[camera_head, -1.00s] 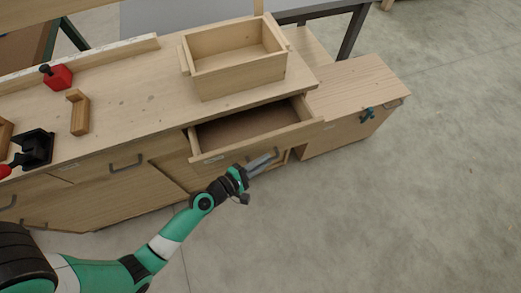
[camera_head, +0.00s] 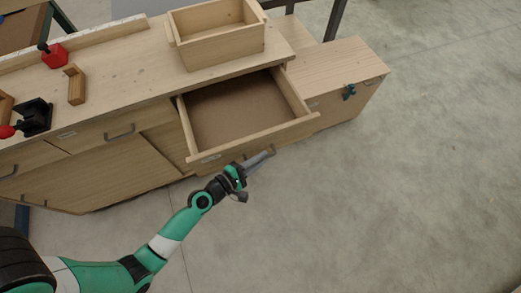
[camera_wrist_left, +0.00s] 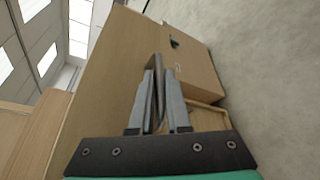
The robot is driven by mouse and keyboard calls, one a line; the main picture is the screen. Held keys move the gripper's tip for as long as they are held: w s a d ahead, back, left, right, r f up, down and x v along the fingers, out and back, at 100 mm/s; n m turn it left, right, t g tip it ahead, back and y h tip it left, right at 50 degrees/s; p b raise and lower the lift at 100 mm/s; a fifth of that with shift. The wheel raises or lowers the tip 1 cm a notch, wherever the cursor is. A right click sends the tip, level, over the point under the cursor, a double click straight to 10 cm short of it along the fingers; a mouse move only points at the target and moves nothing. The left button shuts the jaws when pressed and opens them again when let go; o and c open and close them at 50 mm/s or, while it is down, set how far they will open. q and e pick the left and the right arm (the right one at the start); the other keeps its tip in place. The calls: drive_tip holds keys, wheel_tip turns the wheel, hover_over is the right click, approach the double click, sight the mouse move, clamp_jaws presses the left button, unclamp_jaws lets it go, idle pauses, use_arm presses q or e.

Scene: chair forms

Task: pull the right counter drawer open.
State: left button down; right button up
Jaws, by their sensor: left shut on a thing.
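The right counter drawer (camera_head: 240,112) is pulled well out of the counter and looks empty inside. Its wooden front (camera_head: 290,135) faces me. My left gripper (camera_head: 262,160) is at the middle of that front, shut on the drawer handle (camera_head: 271,152). In the left wrist view the two gripper fingers (camera_wrist_left: 158,105) close around the dark handle bar. The right gripper is not in view.
An open wooden box (camera_head: 222,50) stands on the counter top (camera_head: 120,75) behind the drawer. A red clamp (camera_head: 54,57), a wooden block (camera_head: 75,86) and a black holder (camera_head: 36,116) are at left. A lower cabinet (camera_head: 340,75) stands at right. The floor in front is clear.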

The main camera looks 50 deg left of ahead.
use_arm(q)
drive_tip(key=c, duration=0.9)
unclamp_jaws()
drive_tip(key=v, duration=1.1)
drive_tip(key=shift+s+r+b, duration=0.1)
drive_tip(key=shift+s+b, duration=0.2)
